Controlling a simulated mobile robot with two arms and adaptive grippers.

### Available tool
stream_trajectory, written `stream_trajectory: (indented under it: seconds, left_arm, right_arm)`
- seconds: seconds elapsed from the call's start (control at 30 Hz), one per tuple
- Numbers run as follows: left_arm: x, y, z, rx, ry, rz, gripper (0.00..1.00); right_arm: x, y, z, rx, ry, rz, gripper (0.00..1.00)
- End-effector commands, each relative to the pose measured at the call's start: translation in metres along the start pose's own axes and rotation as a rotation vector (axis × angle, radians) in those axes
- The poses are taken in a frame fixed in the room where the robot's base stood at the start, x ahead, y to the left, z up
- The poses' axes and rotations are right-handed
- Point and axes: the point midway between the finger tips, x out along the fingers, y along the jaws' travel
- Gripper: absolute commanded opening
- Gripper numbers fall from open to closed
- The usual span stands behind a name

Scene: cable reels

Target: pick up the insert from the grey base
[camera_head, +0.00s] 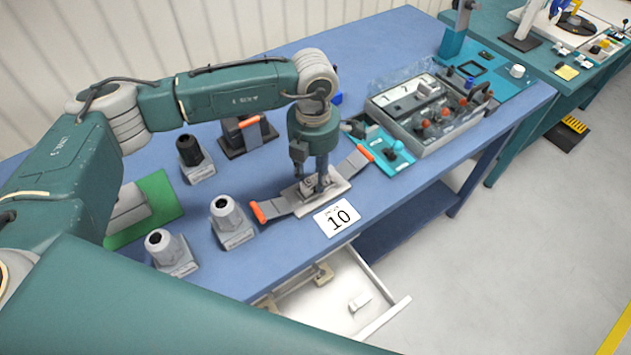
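My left gripper (316,186) points straight down over a light grey plate (338,188) near the table's front edge. Two grey levers with orange tips (258,212) (365,152) spread from this plate. The fingertips are low at the plate's middle; whether they touch or hold anything is too small to tell. An insert under the gripper cannot be made out. Other grey bases stand to the left: two carry light grey hexagonal pieces (224,212) (159,243), and one carries a black piece (188,149). My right gripper is not in view.
An open drawer (335,300) sticks out below. A grey divided tray (430,112) with parts stands at right. A green mat (160,200) and a dark orange-handled clamp (238,138) are at left.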

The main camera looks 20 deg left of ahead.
Motion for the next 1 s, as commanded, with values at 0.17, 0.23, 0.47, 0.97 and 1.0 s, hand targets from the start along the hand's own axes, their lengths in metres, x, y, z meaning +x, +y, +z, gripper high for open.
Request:
stream_trajectory:
  seconds: [0.17, 0.23, 0.47, 0.97, 1.0]
  left_arm:
    - [0.0, 0.0, 0.0, 0.0, 0.0, 0.0, 0.04]
    - [-0.001, 0.0, 0.0, 0.0, -0.001, 0.0, 0.04]
    - [-0.002, 0.0, 0.001, 0.0, -0.001, 0.0, 0.03]
    - [-0.085, 0.001, 0.002, 0.0, -0.008, 0.003, 0.03]
    - [-0.097, 0.001, 0.002, -0.001, -0.008, 0.004, 0.03]
  right_arm:
    - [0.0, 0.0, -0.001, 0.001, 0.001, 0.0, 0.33]
    - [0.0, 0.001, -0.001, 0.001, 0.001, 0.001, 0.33]
    - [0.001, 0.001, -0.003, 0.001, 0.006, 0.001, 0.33]
    - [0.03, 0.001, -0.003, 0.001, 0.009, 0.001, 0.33]
    - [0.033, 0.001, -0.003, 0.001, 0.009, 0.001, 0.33]
